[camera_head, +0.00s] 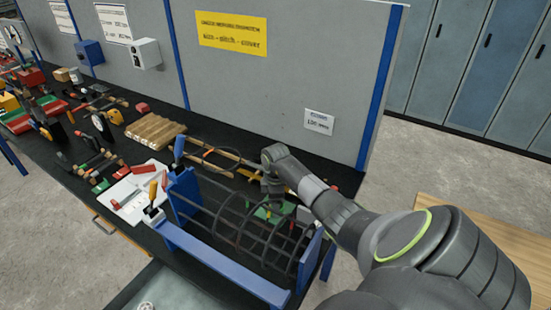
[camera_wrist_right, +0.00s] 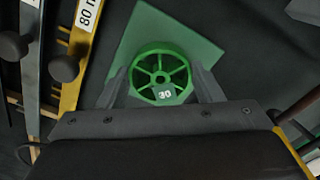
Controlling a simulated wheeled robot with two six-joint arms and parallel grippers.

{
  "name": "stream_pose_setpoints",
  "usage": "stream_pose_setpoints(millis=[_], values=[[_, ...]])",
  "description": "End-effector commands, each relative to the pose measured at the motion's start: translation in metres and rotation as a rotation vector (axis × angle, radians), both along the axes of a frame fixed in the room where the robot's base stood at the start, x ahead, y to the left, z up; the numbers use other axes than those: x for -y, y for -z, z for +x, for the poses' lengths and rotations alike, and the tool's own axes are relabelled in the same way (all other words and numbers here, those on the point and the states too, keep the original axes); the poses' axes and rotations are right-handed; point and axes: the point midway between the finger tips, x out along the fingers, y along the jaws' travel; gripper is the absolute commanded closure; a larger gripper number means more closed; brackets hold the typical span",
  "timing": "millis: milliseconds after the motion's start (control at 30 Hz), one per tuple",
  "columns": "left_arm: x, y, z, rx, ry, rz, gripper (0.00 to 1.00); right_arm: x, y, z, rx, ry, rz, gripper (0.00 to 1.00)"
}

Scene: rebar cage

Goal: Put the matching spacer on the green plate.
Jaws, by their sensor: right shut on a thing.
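My right gripper (camera_wrist_right: 160,88) is shut on a green wheel-shaped spacer (camera_wrist_right: 151,55) with spokes and the number 30 on it. One finger is on each side of the spacer. Behind the spacer in the wrist view is the flat green plate (camera_wrist_right: 203,48); I cannot tell whether the spacer touches it. In the head view my right gripper (camera_head: 272,198) points down at the green plate (camera_head: 262,213), behind the rebar cage (camera_head: 228,215). The cage bars and my gripper partly hide the plate, and the spacer cannot be made out there. My left gripper is not in view.
The cage lies in a blue frame (camera_head: 215,262) at the bench's front edge. A yellow bar (camera_wrist_right: 82,45) marked 80 lies left of the plate. A white tray (camera_head: 128,207), wooden strips (camera_head: 155,130) and many tools fill the left bench. A grey panel (camera_head: 280,90) stands behind.

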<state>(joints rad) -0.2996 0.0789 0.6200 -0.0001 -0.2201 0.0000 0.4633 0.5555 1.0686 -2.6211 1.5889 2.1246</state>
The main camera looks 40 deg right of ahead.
Motion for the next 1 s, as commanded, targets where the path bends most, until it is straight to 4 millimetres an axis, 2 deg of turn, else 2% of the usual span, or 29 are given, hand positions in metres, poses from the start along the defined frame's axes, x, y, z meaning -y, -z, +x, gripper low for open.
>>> stream_pose_setpoints(millis=[133, 167, 300, 567, 733, 867, 1000], values=[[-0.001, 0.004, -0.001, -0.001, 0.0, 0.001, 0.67, 0.0, 0.004, 0.0, 0.0, 0.0, 0.0, 0.62], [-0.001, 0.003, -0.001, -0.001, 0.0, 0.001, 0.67, 0.0, 0.003, 0.0, 0.001, 0.0, -0.001, 0.38], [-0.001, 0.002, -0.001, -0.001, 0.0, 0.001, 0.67, 0.0, 0.002, 0.0, 0.0, 0.0, 0.0, 0.19], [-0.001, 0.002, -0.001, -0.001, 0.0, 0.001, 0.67, 0.0, 0.002, 0.0, 0.001, 0.001, -0.001, 0.19], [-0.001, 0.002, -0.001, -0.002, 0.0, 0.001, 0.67, 0.001, -0.005, 0.001, 0.004, 0.0, -0.002, 0.19], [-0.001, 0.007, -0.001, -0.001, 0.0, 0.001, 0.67, 0.001, -0.021, 0.001, 0.004, -0.001, -0.002, 0.19], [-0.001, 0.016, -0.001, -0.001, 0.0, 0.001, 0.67, 0.001, -0.049, 0.001, 0.006, -0.002, -0.004, 0.19]])
